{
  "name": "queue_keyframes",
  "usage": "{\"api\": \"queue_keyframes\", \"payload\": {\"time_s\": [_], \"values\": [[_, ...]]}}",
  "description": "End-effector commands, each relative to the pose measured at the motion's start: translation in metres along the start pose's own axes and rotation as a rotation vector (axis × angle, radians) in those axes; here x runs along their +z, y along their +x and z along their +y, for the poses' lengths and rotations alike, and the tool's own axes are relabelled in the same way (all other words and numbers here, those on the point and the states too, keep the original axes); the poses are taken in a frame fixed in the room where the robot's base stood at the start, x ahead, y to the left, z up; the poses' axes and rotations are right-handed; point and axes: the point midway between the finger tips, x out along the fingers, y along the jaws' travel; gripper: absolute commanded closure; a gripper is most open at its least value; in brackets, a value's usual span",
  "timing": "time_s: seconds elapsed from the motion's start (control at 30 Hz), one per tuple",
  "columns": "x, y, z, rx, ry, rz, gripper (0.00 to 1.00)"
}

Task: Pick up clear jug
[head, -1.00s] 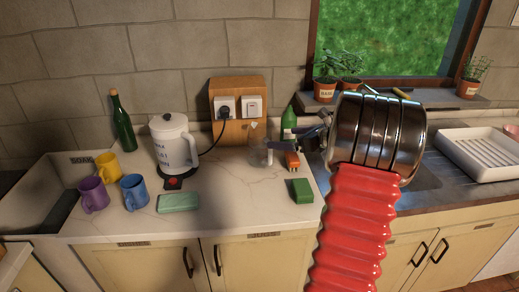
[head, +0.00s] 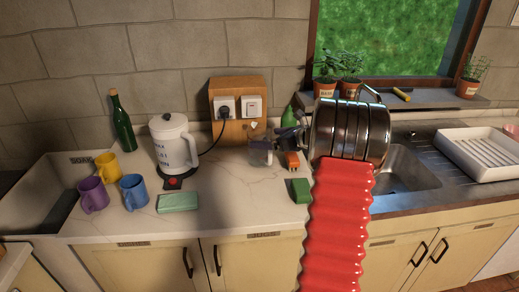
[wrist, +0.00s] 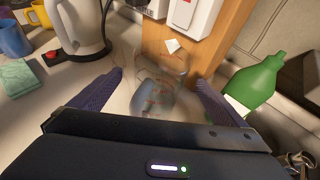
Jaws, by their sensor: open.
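The clear jug (head: 262,154) stands on the pale marble worktop in front of the wooden socket board. It is see-through, so its outline is faint. In the wrist view the jug (wrist: 157,95) lies between the two dark fingers of my gripper (wrist: 159,77), which is open. The fingers are spread to either side of the jug, and I cannot tell whether they touch it. In the head view my gripper (head: 287,134) is just right of the jug and partly hidden by my own arm.
A white kettle (head: 174,143) stands left of the jug, its cord running to the socket board (head: 237,84). A green bottle (wrist: 262,80) is close to the right finger. An orange item (head: 292,160) and green block (head: 300,190) lie nearby. Coloured mugs stand farther left.

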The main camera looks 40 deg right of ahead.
Motion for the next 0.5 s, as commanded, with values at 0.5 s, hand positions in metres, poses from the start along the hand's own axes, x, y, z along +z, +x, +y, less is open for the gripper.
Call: {"api": "queue_keyframes", "payload": {"time_s": [0.5], "values": [[0.000, 0.030, 0.001, 0.003, -0.001, 0.001, 0.04]]}}
